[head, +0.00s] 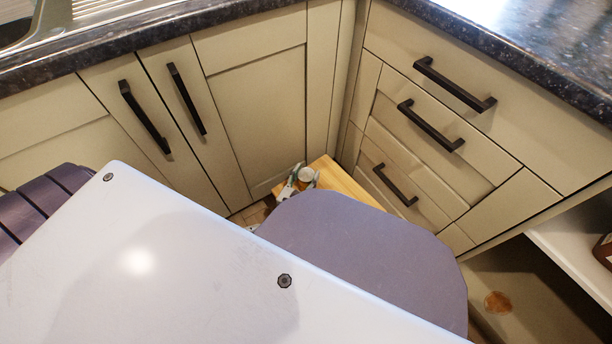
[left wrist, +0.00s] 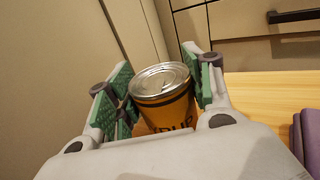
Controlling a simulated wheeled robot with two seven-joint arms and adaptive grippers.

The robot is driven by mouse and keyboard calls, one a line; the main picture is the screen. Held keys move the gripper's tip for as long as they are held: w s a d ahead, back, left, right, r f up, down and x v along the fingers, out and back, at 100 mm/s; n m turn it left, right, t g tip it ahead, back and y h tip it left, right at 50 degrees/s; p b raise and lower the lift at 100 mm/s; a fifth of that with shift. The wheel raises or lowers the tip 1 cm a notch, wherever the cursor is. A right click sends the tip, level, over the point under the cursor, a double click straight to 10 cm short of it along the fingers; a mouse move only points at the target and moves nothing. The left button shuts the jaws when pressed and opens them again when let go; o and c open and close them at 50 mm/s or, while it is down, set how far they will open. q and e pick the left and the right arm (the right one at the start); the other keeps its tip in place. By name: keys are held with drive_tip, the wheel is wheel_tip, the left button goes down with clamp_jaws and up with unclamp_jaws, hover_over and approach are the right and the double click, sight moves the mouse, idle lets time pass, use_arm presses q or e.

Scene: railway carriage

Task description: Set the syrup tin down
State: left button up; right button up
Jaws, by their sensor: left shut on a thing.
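The syrup tin (left wrist: 163,96) is an orange-yellow can with a silver lid and dark lettering. In the left wrist view it stands nearly upright, leaning slightly, between the green-padded fingers of my left gripper (left wrist: 164,82), which is shut on it. In the head view the gripper (head: 298,181) and the tin's pale lid (head: 307,175) show small, at the left end of a wooden surface (head: 350,186). This surface also shows in the left wrist view (left wrist: 262,92). The tin's base is hidden, so I cannot tell whether it touches the wood. My right gripper is not in view.
Cream cupboard doors (head: 262,115) rise behind the wooden surface, and drawers (head: 440,150) with black handles stand on the right. A dark speckled worktop (head: 180,22) runs above. A white shelf (head: 575,245) is at right. Bare wood lies right of the tin.

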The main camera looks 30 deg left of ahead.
use_arm(q)
drive_tip(key=shift+f, duration=0.2)
idle(0.4)
drive_tip(key=o, duration=1.4)
drive_tip(key=s, duration=1.2)
drive_tip(key=shift+d, duration=0.1)
clamp_jaws()
idle(1.2)
idle(0.3)
